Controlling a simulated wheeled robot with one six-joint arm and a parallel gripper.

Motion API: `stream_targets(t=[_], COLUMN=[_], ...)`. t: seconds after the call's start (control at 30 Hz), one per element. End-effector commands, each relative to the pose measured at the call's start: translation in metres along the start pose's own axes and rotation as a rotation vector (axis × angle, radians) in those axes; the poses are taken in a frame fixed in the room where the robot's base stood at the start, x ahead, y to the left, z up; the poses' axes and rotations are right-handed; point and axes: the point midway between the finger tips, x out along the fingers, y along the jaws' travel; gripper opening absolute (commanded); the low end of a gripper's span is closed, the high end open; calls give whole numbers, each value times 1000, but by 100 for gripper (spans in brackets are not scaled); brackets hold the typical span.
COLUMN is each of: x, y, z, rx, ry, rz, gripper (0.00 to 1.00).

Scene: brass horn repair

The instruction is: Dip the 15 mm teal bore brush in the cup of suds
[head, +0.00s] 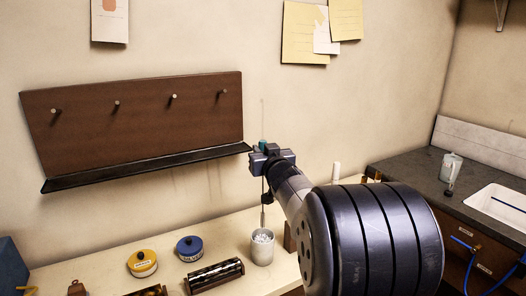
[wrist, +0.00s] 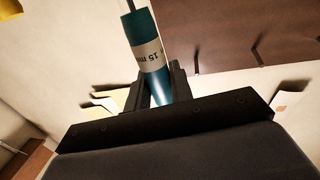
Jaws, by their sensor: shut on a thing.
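My gripper (head: 272,159) is shut on the teal handle of the bore brush (wrist: 148,50). The handle carries a white label reading "15 m", partly cut off, in the wrist view. In the head view the brush hangs upright, its thin rod running down from the jaws. Its lower end is at the mouth of the white cup of suds (head: 262,252). Pale foam shows in the cup's top. I cannot tell how far the brush head is inside the cup.
A yellow tin (head: 142,263), a blue tin (head: 189,248) and a dark slotted rack (head: 214,275) stand left of the cup on the pale bench. A brown pegboard with a black ledge (head: 150,172) hangs above. A dark counter with a sink (head: 500,203) is at right.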

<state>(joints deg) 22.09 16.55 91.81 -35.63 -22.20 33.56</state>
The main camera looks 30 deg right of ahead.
Motion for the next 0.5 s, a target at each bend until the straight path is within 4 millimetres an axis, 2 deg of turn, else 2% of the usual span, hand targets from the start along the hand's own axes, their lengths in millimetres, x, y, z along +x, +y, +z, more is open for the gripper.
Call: stream_targets(t=[0.03, 0.5], x=[0, 0], y=[0, 0], z=[10, 57], rx=[0, 0], ry=[0, 0], rz=[0, 0], gripper=[0, 0])
